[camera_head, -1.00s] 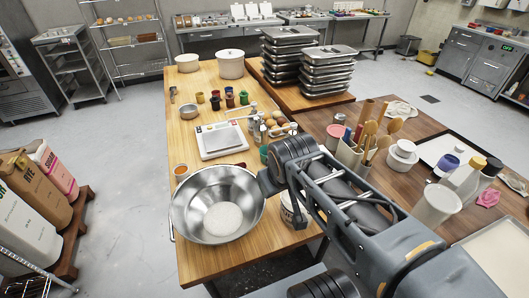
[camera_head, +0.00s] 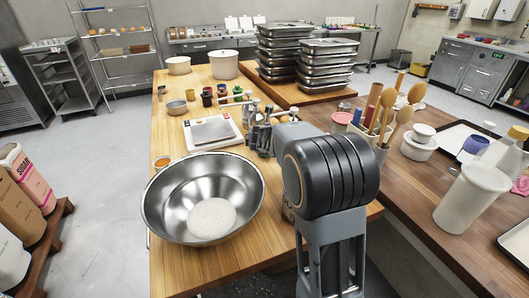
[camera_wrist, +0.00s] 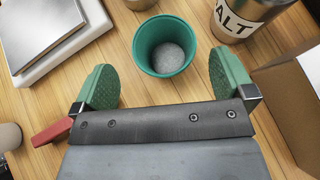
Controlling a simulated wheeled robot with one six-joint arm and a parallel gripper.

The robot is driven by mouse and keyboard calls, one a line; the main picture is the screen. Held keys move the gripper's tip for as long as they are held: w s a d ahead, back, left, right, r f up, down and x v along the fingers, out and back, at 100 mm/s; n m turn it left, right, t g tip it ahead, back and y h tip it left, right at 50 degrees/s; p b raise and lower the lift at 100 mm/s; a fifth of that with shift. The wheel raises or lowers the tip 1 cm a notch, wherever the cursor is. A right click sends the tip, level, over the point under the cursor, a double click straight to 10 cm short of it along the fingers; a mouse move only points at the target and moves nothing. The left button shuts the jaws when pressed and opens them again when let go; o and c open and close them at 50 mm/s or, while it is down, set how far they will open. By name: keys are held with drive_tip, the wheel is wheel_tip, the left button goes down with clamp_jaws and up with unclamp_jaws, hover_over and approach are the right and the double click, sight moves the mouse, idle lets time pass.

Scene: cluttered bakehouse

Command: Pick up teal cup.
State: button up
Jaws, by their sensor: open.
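The teal cup (camera_wrist: 148,42) stands upright on the wooden table in the wrist view. I look down into it and see a grey, speckled round surface inside. My gripper (camera_wrist: 164,82) is open, with one green pad to the left of the cup and one to the right. The cup lies ahead of and between the fingertips, with a gap on both sides, and nothing is held. In the head view my gripper (camera_head: 260,138) is over the table beside the scale, partly hidden by my arm. I cannot make out the teal cup there.
A canister lettered "ALT" (camera_wrist: 236,18) stands close right of the cup. The scale (camera_wrist: 45,35) is at left, and a red object (camera_wrist: 52,132) lies near the left finger. A large steel bowl (camera_head: 165,205) stands at the front. A tool holder (camera_head: 368,148) is to the right.

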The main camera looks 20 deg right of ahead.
drive_tip(key=shift+b+x, duration=0.35)
drive_tip(key=shift+x, duration=2.4)
drive_tip(key=shift+s+d+f, duration=0.1)
drive_tip(key=c, duration=1)
